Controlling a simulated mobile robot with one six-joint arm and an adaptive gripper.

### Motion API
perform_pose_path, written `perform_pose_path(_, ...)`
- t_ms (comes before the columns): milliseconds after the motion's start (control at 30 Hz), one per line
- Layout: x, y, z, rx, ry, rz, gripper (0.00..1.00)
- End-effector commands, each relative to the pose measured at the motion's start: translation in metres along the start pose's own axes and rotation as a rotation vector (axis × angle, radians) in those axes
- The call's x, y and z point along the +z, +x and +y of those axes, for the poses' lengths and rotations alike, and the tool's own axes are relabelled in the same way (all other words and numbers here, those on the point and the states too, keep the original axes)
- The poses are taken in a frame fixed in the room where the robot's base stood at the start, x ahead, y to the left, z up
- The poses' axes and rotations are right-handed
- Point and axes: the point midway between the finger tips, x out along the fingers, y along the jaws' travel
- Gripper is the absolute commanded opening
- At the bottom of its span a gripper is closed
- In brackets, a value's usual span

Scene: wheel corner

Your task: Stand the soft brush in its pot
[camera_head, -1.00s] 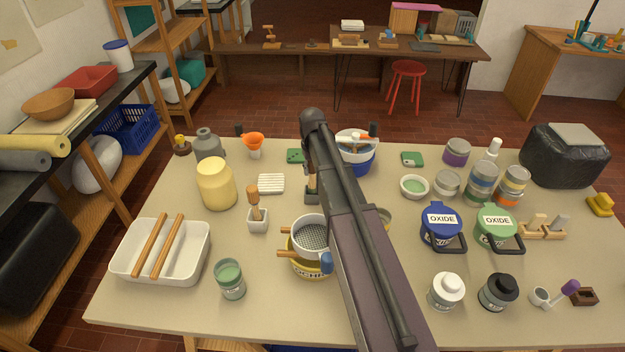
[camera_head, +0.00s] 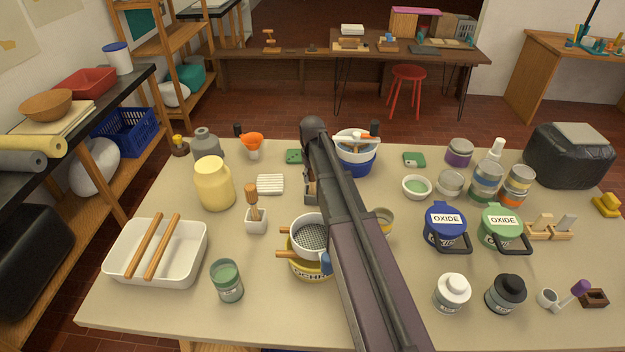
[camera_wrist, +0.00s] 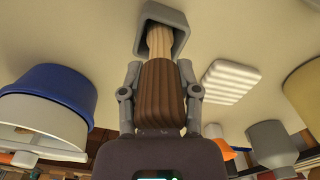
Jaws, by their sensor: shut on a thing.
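In the wrist view my gripper (camera_wrist: 160,72) is shut on the brown ribbed handle of the soft brush (camera_wrist: 160,98). The brush's pale lower end (camera_wrist: 160,40) reaches into the mouth of a square grey pot (camera_wrist: 178,16). Its tip is hidden inside, so I cannot tell whether it touches the bottom.
A blue-and-white bowl stack (camera_head: 357,164) stands just right of the arm. A white ribbed dish (camera_head: 270,184), another brush in a pale pot (camera_head: 256,222) and a sieve on a yellow tub (camera_head: 309,236) stand left.

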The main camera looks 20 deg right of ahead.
Motion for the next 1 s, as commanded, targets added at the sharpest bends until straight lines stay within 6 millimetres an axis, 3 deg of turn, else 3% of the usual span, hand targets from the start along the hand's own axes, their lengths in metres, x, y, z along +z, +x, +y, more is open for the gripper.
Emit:
perform_pose_path(367, 0.0, 0.0034, 0.0, 0.0, 0.0, 0.0, 0.0)
perform_pose_path(400, 0.0, 0.0028, 0.0, 0.0, 0.0, 0.0, 0.48)
perform_pose_path(500, 0.0, 0.0023, 0.0001, 0.0, 0.0, 0.0, 0.77)
perform_pose_path(1000, 0.0, 0.0005, 0.0001, 0.0, 0.0, 0.0, 0.77)
